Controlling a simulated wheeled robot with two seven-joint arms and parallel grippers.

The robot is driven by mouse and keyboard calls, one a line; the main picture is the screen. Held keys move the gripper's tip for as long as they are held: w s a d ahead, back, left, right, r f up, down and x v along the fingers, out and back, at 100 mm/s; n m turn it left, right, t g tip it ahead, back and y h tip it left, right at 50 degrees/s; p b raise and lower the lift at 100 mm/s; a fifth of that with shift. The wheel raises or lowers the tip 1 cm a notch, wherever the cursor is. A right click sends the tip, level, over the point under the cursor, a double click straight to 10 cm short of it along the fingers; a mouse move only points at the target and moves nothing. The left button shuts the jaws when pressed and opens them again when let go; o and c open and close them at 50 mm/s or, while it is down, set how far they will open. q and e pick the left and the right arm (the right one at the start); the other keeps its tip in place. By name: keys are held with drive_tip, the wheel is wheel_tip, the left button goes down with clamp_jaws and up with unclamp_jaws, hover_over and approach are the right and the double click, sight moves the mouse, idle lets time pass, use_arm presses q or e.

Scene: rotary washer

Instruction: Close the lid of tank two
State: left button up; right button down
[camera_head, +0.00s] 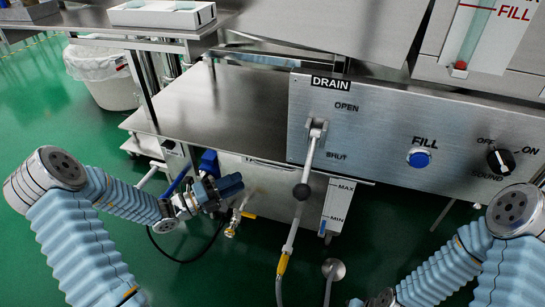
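No lid can be told for certain, and I see no label reading tank two. A large slanted steel panel (325,25) fills the upper middle; I cannot tell whether it is part of a tank or its lid. My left gripper (230,184) is low in front of the lower cabinet, below the steel shelf and left of the drain lever, apart from the slanted panel. Its fingers are small against other blue parts, so its opening is unclear. My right arm reaches the bottom edge, right of centre; its gripper end (356,302) is mostly cut off.
The control panel (385,130) carries a drain lever (309,160), a blue fill button (419,158) and a black sound knob (501,161). A bare steel shelf (225,105) lies left. A white bin (105,80) stands on the green floor. Hoses hang below.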

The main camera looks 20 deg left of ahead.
use_arm(q)
drive_tip(key=x, duration=1.3)
drive_tip(key=shift+d+f, duration=0.15)
drive_tip(key=shift+d, duration=0.05)
drive_tip(key=shift+c, duration=0.5)
clamp_jaws()
